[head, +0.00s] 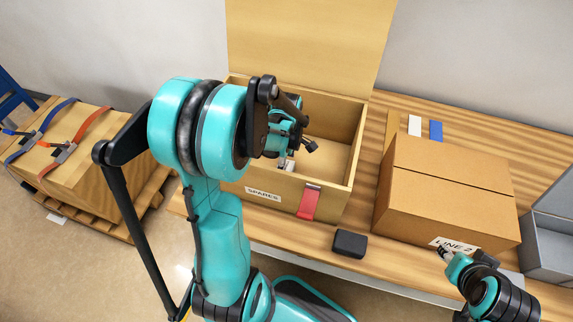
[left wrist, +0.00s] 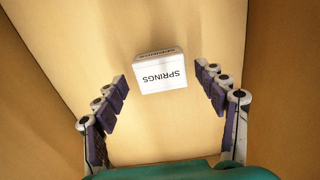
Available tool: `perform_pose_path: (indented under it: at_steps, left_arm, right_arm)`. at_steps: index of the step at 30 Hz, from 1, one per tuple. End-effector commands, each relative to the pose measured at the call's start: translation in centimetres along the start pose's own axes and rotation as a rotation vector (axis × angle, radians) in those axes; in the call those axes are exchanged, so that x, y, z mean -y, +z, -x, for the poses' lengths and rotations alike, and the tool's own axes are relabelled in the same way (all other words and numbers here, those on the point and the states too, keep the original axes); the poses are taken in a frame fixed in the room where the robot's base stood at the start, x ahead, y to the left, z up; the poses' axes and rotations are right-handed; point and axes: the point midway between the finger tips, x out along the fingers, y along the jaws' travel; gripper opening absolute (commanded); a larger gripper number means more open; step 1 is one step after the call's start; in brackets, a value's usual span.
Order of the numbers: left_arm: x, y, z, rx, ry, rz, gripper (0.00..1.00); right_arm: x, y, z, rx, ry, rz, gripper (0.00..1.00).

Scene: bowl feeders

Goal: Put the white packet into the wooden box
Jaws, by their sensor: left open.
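The wooden box (head: 285,197) stands on the table with its lid raised at the back, a SPARES label and a red latch on its front. My left gripper (head: 288,155) reaches down inside it, largely hidden by its own arm. In the left wrist view the white packet (left wrist: 162,75), marked SPRINGS, is between and slightly beyond the open fingers, with a gap on each side. Tan wooden surfaces surround it. I cannot tell whether it rests on the box floor. My right gripper (head: 444,252) is near the cardboard box's front; its jaw opening is unclear.
A closed cardboard box (head: 440,195) labelled LINE 2 stands to the right. A black case (head: 350,243) lies in front. A white block (head: 415,125) and a blue block (head: 436,131) lie behind. A grey bin (head: 550,235) is at far right. A strapped crate (head: 75,160) is at left.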

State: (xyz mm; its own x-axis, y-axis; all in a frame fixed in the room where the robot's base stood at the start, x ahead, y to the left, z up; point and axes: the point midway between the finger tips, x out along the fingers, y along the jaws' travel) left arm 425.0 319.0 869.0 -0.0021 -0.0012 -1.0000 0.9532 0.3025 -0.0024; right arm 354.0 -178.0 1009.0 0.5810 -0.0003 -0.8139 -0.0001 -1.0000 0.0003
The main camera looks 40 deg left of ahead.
Motion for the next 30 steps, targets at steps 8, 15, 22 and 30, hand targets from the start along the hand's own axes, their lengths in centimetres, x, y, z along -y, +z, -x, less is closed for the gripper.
perform_pose_path:
  at_steps: [8, 15, 22, 30]
  left_arm:
    - [0.1, 0.0, 6.7, 0.0, 0.0, 0.0, 0.72]
    - [0.0, 0.0, 9.6, 0.0, 0.0, 0.0, 0.72]
    - [0.0, 0.0, 9.9, 0.0, 0.0, 0.0, 0.72]
    - [0.0, 0.0, 9.9, 0.0, 0.0, 0.0, 0.72]
  right_arm:
    - [0.0, -1.6, 2.3, 0.0, 0.0, 0.0, 0.4]
    - [0.0, -2.2, 3.0, 0.0, 0.0, 0.0, 0.4]
    - [0.0, -2.2, 3.0, 0.0, 0.0, 0.0, 0.4]
    - [0.0, -2.2, 3.0, 0.0, 0.0, 0.0, 0.4]
